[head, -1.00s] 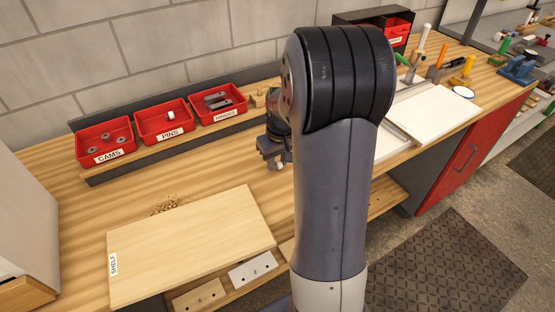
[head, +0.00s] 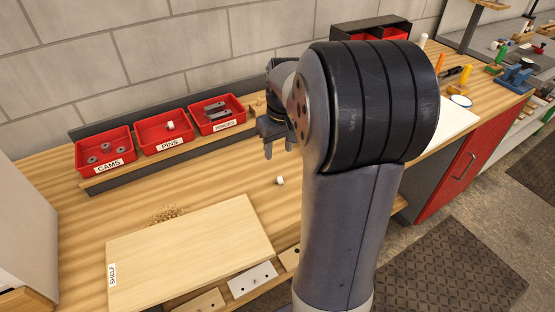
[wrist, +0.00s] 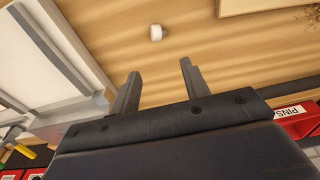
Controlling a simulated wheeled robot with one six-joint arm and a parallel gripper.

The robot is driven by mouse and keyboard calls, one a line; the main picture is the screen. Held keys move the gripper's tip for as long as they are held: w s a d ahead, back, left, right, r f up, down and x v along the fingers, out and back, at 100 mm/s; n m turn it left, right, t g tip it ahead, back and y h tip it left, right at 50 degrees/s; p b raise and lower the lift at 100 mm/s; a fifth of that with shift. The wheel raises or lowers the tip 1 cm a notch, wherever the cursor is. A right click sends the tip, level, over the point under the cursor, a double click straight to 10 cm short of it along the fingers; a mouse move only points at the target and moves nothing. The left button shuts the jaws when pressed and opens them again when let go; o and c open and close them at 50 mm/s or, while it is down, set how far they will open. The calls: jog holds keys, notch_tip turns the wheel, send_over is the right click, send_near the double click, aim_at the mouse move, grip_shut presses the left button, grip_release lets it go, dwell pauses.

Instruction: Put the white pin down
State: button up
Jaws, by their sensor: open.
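A small white pin (head: 280,181) lies on the wooden bench, right of the shelf board's upper corner. It also shows in the wrist view (wrist: 157,32), beyond the fingertips and clear of them. My gripper (wrist: 160,72) is open with nothing between its fingers. In the head view my gripper (head: 267,150) hangs above the bench, behind the pin and apart from it; my arm hides part of it. Another white pin (head: 170,125) sits in the red PINS bin (head: 153,137).
The red CAMS bin (head: 89,160) and a red bin of metal hinges (head: 232,105) flank the PINS bin on a raised ledge. The shelf board (head: 190,250) lies at the front left beside some sawdust (head: 166,215). Bare bench (head: 235,175) surrounds the loose pin.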

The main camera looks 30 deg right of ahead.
aim_at(278, 181)
jog(key=r, duration=0.2)
jog(key=shift+s+r, duration=0.2)
jog(key=shift+r, duration=0.15)
jog(key=shift+f, duration=0.15)
jog(key=f, duration=0.4)
jog(key=w+f, duration=0.1)
jog(key=f, duration=0.6)
jog(key=shift+w+f, duration=0.2)
jog(key=shift+f, duration=0.1)
jog(key=shift+w, duration=0.1)
jog(key=shift+r, duration=1.4)
